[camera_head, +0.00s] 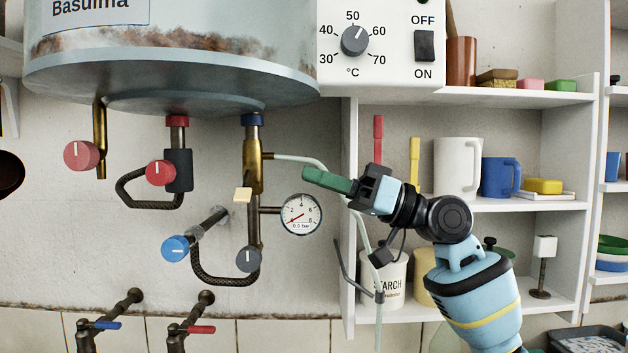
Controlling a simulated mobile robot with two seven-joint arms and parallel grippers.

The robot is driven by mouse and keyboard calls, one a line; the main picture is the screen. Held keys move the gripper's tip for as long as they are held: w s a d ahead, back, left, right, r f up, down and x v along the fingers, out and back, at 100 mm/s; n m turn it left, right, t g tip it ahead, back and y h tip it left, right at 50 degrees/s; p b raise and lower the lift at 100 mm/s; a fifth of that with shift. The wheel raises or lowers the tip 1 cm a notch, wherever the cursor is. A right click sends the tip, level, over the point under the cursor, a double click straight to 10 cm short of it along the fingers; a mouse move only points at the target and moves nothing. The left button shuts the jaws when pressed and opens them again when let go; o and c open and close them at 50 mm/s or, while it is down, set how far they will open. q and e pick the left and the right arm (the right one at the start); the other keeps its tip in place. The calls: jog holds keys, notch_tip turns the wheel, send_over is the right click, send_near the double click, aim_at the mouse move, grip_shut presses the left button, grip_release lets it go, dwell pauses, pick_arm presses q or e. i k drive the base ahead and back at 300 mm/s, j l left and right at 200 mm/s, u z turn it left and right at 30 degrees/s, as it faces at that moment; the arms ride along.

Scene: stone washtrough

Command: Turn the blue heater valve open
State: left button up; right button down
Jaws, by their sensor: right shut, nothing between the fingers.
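The blue round valve knob (175,249) sits on a pipe below the heater, left of the middle, with a white mark on its face. My right gripper (308,176) has green fingers and comes in from the right. It is shut and empty, pointing left, above the pressure gauge (302,214). In the picture it is well to the right of and higher than the blue knob, and apart from it. My left gripper is not in view.
The heater tank (170,70) hangs above. Two red knobs (82,155) (160,173), a grey knob (249,259) and braided hoses crowd the pipes. Taps with a blue lever (107,325) and red lever (200,330) are below. White shelves (560,204) stand right.

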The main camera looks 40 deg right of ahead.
aim_at(175, 249)
jog(key=k+j, duration=0.8)
